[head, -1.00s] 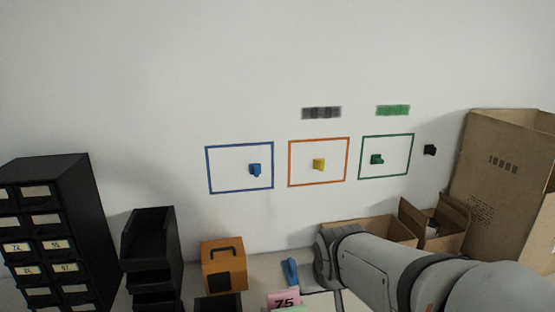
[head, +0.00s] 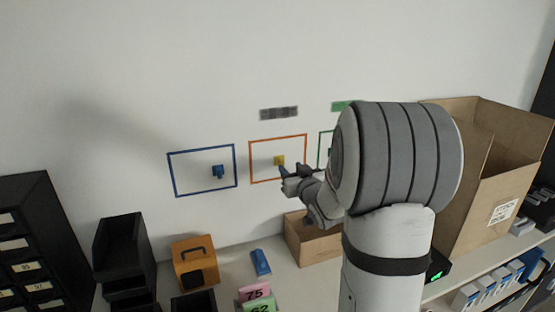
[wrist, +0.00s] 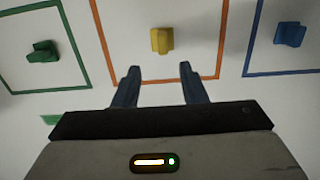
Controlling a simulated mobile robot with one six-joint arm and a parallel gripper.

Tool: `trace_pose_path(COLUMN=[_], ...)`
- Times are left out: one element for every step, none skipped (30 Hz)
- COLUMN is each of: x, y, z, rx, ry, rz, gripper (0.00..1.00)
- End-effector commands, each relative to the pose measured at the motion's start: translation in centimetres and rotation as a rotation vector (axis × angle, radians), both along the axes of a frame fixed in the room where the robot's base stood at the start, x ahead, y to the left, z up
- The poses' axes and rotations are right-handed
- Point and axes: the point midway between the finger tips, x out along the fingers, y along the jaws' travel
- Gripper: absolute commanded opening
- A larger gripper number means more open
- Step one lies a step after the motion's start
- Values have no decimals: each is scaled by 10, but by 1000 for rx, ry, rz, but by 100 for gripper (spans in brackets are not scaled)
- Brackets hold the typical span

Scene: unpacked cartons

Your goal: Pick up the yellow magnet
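The yellow magnet (head: 279,160) is on the white wall inside an orange square outline (head: 306,147). It also shows in the wrist view (wrist: 162,40), ahead of and between the two fingers. My gripper (head: 289,177) is close to the wall, just below the magnet in the head view. In the wrist view my gripper (wrist: 158,72) has its fingers well apart with nothing between them. The magnet lies beyond the fingertips, and the fingers do not touch it.
A blue magnet (head: 218,171) sits in a blue outline (head: 170,174) to the left. A green magnet (wrist: 43,51) sits in a green outline. Below are an orange box (head: 194,260), a blue object (head: 261,262) and an open carton (head: 313,247). Large cartons (head: 498,190) stand at the right.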

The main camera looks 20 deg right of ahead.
Motion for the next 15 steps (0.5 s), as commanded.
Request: trace_pose_path(x=[6, 8, 11, 13, 15, 20, 23, 27, 33, 37, 40, 46, 49, 52, 56], y=[0, 0, 1, 1, 2, 2, 3, 4, 4, 5, 5, 5, 5, 5, 5], z=[1, 1, 1, 1, 1, 2, 2, 2, 3, 2, 2, 1, 1, 0, 0], rx=[1, 1, 1, 1, 1, 1, 2, 2, 1, 1, 1, 2, 1, 1, 1], ry=[1, 1, 2, 2, 2, 2, 3, 4, 3, 4, 3, 2, 2, 2, 2], rz=[1, 0, 0, 0, 1, 2, 2, 2, 1, 2, 2, 1, 1, 1, 1], gripper=[38, 38, 38, 38, 38, 38, 38, 38, 38, 38, 38, 38, 38, 38, 38])
